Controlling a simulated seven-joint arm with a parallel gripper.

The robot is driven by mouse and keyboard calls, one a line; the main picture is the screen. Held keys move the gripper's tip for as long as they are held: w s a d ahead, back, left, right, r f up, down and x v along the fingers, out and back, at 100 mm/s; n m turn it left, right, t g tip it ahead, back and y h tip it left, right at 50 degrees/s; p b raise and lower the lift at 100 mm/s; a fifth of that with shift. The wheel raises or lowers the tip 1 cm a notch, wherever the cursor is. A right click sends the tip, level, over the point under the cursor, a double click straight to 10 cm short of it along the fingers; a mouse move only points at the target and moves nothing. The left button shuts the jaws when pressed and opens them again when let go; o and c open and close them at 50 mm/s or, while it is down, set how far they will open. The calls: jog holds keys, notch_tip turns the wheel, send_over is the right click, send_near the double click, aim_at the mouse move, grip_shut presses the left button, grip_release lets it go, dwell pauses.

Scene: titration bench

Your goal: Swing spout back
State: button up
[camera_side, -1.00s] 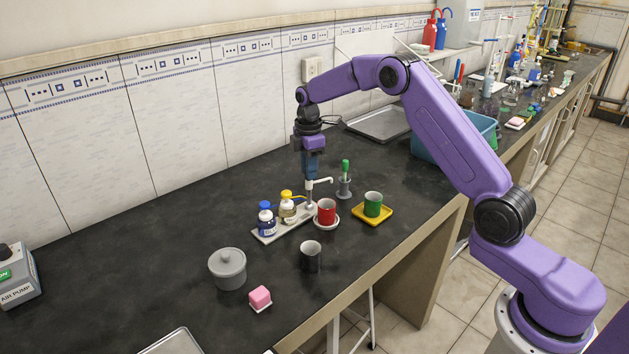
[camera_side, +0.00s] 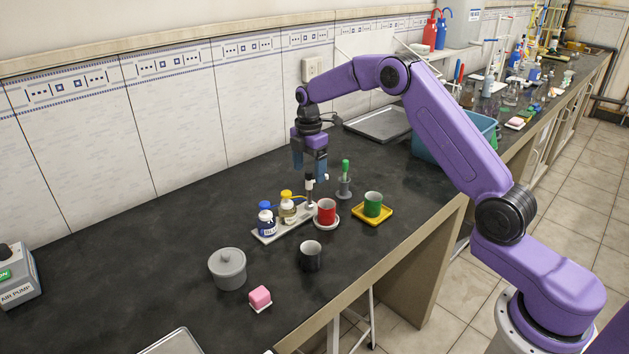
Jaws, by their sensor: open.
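My gripper (camera_side: 309,175) is above the dispenser post, fingers down and spread apart. The post (camera_side: 310,194) is dark with white parts and stands upright at the right end of a pale base plate (camera_side: 266,238). A small white piece (camera_side: 326,177), probably the spout's end, shows just right of the right finger. The rest of the spout is hidden or too small to make out, so I cannot tell its exact direction or whether a finger touches it.
Blue-capped (camera_side: 267,220) and yellow-capped (camera_side: 287,209) bottles stand on the plate. Nearby are a green-topped dropper in a grey holder (camera_side: 344,188), a green cup (camera_side: 373,203) on a yellow saucer (camera_side: 385,216), a black mug (camera_side: 311,257), a grey lidded pot (camera_side: 228,270) and a pink block (camera_side: 260,297).

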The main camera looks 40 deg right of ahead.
jog(key=shift+r, duration=0.1)
jog(key=shift+r, duration=3.4)
jog(key=shift+a, duration=0.1)
jog(key=s+a+r+m, duration=0.1)
jog(key=s+a+r, duration=0.1)
jog(key=s+a, duration=0.6)
jog(key=s+a+r+m, duration=0.1)
jog(key=s+a+r, duration=0.2)
jog(key=s+a, duration=0.55)
jog(key=s+d+f+m, duration=0.1)
jog(key=s+d, duration=0.1)
jog(key=s, duration=0.7)
jog(key=s+d+f+m, duration=0.1)
jog(key=s+d, duration=0.2)
jog(key=s, duration=0.7)
jog(key=s+d+f+m, duration=0.1)
jog(key=s+d, duration=0.2)
jog(key=s, duration=0.7)
jog(key=shift+f, duration=0.35)
